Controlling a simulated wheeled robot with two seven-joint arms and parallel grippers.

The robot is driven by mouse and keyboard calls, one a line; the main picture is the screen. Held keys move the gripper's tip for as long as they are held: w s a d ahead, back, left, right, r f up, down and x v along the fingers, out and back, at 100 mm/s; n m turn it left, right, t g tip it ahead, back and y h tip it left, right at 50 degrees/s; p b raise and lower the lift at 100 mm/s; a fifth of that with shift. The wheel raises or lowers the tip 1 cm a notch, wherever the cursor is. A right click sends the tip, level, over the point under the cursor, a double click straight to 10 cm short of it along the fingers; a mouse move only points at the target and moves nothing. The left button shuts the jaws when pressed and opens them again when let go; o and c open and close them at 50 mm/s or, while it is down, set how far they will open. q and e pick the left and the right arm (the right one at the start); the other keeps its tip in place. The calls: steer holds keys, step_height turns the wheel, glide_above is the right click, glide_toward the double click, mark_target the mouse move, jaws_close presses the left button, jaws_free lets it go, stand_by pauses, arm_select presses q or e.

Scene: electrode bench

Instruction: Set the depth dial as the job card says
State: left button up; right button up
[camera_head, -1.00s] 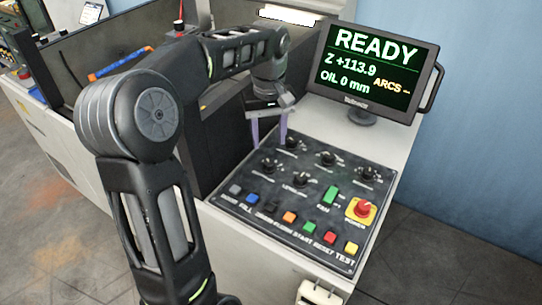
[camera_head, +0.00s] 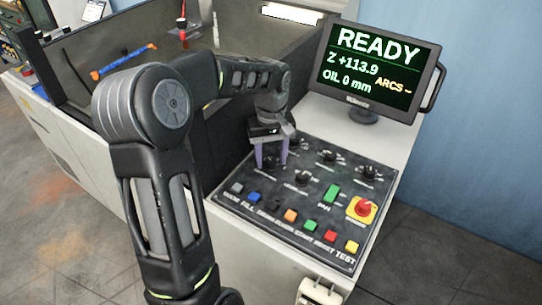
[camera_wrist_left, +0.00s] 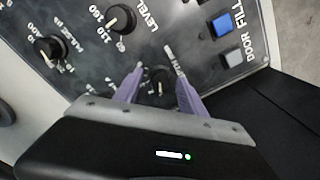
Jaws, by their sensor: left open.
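The dark control panel (camera_head: 253,205) carries several black dials. My left gripper (camera_head: 271,157) is open, pointing down over the near-left dial (camera_head: 268,165), with a purple finger on either side. In the left wrist view this small dial (camera_wrist_left: 160,79) shows between the fingertips of the gripper (camera_wrist_left: 158,84); its label is partly hidden by a finger. I cannot tell whether the fingers touch it. Beside it are the level dial (camera_wrist_left: 122,18) and another dial (camera_wrist_left: 48,50) with a pulse label. My right gripper is not in view.
The monitor (camera_head: 378,70) reads READY, Z +113.9, OIL 0 mm. Coloured buttons line the panel's front, with a red mushroom button (camera_head: 363,208) at the right. A dark-walled tank (camera_head: 225,130) stands behind. A pale sheet (camera_head: 93,11) at the upper left is unreadable.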

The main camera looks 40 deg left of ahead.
arm_select(q)
jaws_close()
stand_by(0.3)
stand_by(0.5)
steer(key=m, duration=1.3)
steer(key=shift+m, duration=2.4)
jaws_free()
